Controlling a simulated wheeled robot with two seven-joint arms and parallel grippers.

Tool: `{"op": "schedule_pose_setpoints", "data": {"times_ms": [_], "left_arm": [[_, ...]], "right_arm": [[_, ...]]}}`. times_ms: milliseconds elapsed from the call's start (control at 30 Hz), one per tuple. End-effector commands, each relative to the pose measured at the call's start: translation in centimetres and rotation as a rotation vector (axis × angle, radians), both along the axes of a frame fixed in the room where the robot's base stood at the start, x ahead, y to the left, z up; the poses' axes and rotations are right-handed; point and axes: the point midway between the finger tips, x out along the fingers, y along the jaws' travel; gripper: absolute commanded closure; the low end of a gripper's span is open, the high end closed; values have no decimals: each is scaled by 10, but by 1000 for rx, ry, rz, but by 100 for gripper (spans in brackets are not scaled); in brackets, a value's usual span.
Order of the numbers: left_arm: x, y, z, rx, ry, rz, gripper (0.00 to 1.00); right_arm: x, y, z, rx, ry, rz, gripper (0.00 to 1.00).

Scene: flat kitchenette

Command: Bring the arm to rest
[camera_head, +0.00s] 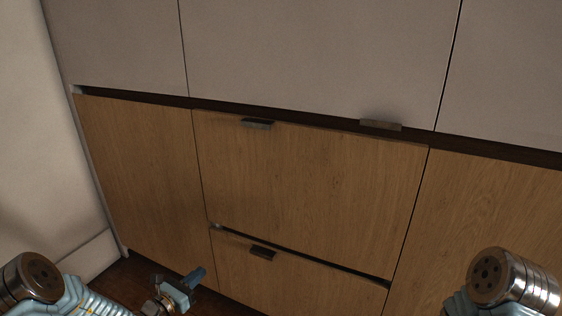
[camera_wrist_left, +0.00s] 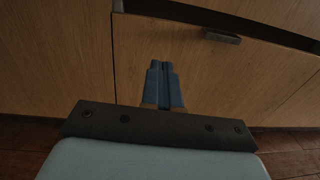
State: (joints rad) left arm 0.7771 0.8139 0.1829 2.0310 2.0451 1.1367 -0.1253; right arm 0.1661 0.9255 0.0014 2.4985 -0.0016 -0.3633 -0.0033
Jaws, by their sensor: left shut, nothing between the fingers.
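My left gripper (camera_head: 191,280) shows low in the head view, in front of the wooden cabinet fronts and left of the lower drawer's handle. In the left wrist view its two blue fingers (camera_wrist_left: 163,84) are together with nothing between them. The fingertips point toward a wooden front, and I cannot tell the exact gap. Part of my right arm (camera_head: 512,280) shows at the lower right of the head view. My right gripper is out of view.
The upper drawer (camera_head: 310,180) and lower drawer (camera_head: 300,275) have dark handles (camera_head: 256,123) (camera_head: 263,252). A dark gap runs above the lower drawer. Grey cabinet fronts (camera_head: 320,55) are above. A pale wall panel (camera_head: 40,130) stands at the left. Dark wooden floor (camera_wrist_left: 290,155) lies below.

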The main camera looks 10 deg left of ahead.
Motion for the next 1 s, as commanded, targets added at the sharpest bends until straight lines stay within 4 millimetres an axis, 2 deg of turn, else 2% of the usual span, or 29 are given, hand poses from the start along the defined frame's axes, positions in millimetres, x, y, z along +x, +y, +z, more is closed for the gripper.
{"op": "schedule_pose_setpoints", "data": {"times_ms": [67, 167, 200, 267, 300, 367, 400, 500, 600, 700, 833, 1000], "left_arm": [[-12, -37, -12, 36, 54, -126, 100], [-47, -99, -37, 136, 149, -374, 100], [-68, -125, -50, 194, 188, -494, 100], [-106, -157, -69, 304, 241, -683, 100], [-135, -175, -82, 390, 267, -815, 100], [-181, -192, -102, 554, 287, -1026, 100], [-210, -197, -115, 683, 280, -1166, 100], [-259, -192, -139, 1019, 183, -1453, 100], [-275, -183, -151, 1329, -13, -1628, 100], [-273, -186, -153, 1556, -237, -1697, 100], [-267, -196, -149, 1711, -458, -1704, 100], [-264, -202, -147, 1760, -547, -1694, 100]], "right_arm": [[0, 1, 2, 1, 0, 1, 57], [-1, 1, 5, 2, 1, 3, 57], [-1, 2, 7, 2, 2, 3, 57], [-1, 2, 9, 3, 2, 4, 57], [-1, 3, 10, 4, 2, 4, 57], [-1, 4, 13, 6, 3, 6, 57], [-2, 4, 15, 6, 4, 7, 57], [-2, 6, 19, 8, 5, 10, 57], [-3, 7, 22, 10, 6, 11, 57], [-3, 8, 24, 11, 6, 14, 57], [-4, 8, 26, 13, 6, 15, 57], [-4, 9, 26, 13, 6, 15, 57]]}}
